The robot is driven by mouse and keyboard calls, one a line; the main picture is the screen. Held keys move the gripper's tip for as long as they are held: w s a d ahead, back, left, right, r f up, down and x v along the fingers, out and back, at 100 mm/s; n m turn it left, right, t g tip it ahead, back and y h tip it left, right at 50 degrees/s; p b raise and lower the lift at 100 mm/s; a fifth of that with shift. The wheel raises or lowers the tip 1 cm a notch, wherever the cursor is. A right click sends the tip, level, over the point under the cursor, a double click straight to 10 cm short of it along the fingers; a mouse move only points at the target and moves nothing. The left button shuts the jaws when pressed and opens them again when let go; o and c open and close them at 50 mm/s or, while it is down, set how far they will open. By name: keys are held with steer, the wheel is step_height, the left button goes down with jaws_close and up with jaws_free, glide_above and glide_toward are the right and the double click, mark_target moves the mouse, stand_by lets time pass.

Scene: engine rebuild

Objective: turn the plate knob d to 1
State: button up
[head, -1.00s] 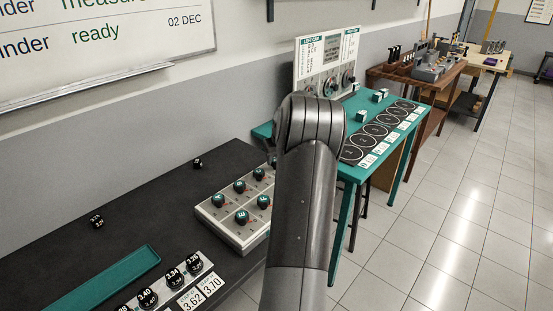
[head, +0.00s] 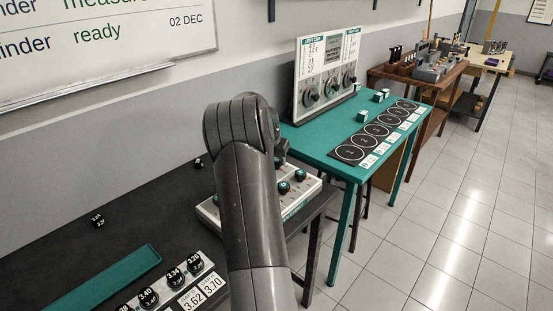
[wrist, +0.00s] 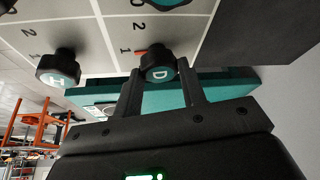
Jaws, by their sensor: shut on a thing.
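Plate knob D (wrist: 158,66) is a black fluted knob with a teal cap, in the wrist view. My gripper (wrist: 160,80) is shut on it, one finger on each side. A red pointer mark (wrist: 141,52) shows at the knob's left, towards the printed 1 (wrist: 124,50). A 2 is printed further round. Knob H (wrist: 58,68) stands to the left, apart from the fingers. In the head view the pale knob plate (head: 207,212) lies on the dark bench, partly hidden by my arm. My gripper and knob D cannot be made out there.
The dark bench (head: 140,215) also holds a teal tray (head: 100,280) and several black number pieces (head: 175,277). A teal table (head: 320,140) with an upright gauge panel (head: 328,75) stands beyond it. Tiled floor at right is clear.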

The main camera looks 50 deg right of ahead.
steer(key=shift+a+m+g, duration=0.1)
steer(key=shift+m+g, duration=0.2)
steer(key=shift+m, duration=0.3)
steer(key=o, duration=1)
steer(key=v, duration=1)
steer(key=shift+a+r, duration=0.15)
steer(key=shift+r, duration=0.2)
